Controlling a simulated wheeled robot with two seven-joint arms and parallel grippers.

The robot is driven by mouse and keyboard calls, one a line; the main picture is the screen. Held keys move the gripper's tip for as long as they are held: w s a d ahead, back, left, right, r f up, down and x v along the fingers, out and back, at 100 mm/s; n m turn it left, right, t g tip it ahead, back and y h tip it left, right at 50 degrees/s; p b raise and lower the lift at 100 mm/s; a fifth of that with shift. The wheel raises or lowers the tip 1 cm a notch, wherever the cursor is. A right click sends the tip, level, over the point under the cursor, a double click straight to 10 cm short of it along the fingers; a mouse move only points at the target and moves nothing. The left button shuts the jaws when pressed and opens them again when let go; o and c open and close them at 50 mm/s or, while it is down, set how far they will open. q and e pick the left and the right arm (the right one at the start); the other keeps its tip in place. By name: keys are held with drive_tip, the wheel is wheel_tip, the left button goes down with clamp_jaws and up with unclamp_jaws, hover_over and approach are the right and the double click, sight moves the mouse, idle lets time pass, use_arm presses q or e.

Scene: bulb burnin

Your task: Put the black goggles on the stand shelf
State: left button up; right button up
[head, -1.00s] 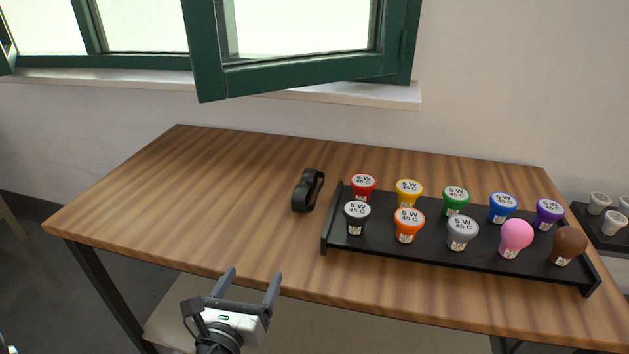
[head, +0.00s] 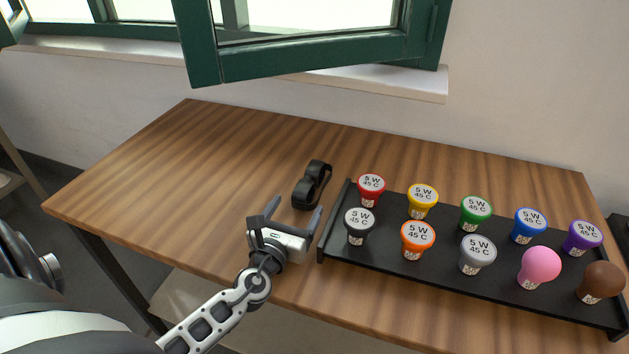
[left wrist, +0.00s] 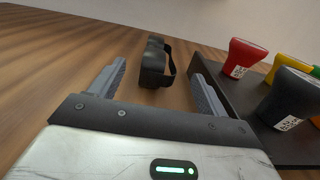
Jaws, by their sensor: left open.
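The black goggles (head: 312,184) lie on the wooden table, just left of the black bulb tray. They also show in the left wrist view (left wrist: 153,64), ahead of and between the two fingers. My left gripper (head: 294,212) is open and empty, low over the table on the near side of the goggles, its fingers pointing toward them. The fingers also show in the left wrist view (left wrist: 158,82), apart from the goggles. The right gripper is not in view. I cannot make out which surface is the stand shelf.
The black tray (head: 386,258) holds several coloured bulbs, such as a red one (head: 371,189) and a black one (head: 359,226), close to the right of my left gripper. The wooden table (head: 190,190) is clear on the left. A green window frame (head: 310,58) is behind.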

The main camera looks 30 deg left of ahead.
sight(307, 188)
use_arm(q)
drive_tip(key=shift+p+x, duration=0.3)
drive_tip(key=shift+x, duration=3.2)
drive_tip(key=shift+d+r, duration=0.1)
drive_tip(key=shift+r, duration=0.05)
drive_tip(key=c, duration=1.2)
drive_tip(key=shift+o, duration=0.2)
